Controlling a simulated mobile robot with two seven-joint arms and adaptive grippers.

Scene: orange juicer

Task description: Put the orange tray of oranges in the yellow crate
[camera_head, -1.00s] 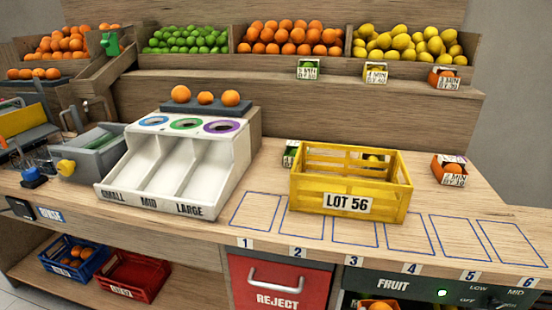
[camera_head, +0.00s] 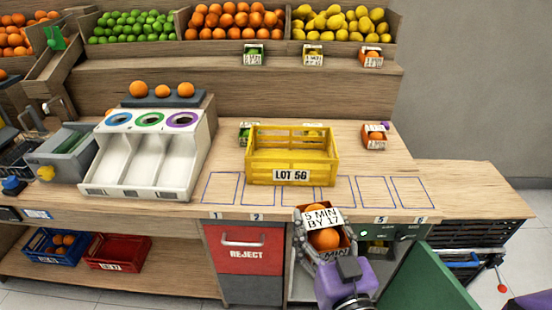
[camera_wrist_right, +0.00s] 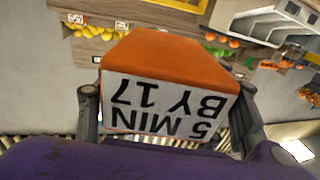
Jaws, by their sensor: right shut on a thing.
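The orange tray of oranges (camera_head: 325,238), labelled "5 MIN BY 17", is off the counter, in front of its front edge. My right gripper (camera_head: 327,246) is shut on it, its fingers along the tray's sides. In the right wrist view the orange tray (camera_wrist_right: 165,55) sits between the two fingers with its label facing the camera. The yellow crate (camera_head: 320,174), labelled "LOT 56", stands upright on the counter, beyond and slightly left of the held tray. Its floor is hidden by its front wall. My left gripper is not in view.
A small green tray (camera_head: 245,132) stands behind the crate's left end; another small orange tray (camera_head: 375,138) stands to its right. The white sorter (camera_head: 140,190) is left of the crate. Outlined counter spaces (camera_head: 408,192) right of the crate are clear. A green panel (camera_head: 440,280) is at lower right.

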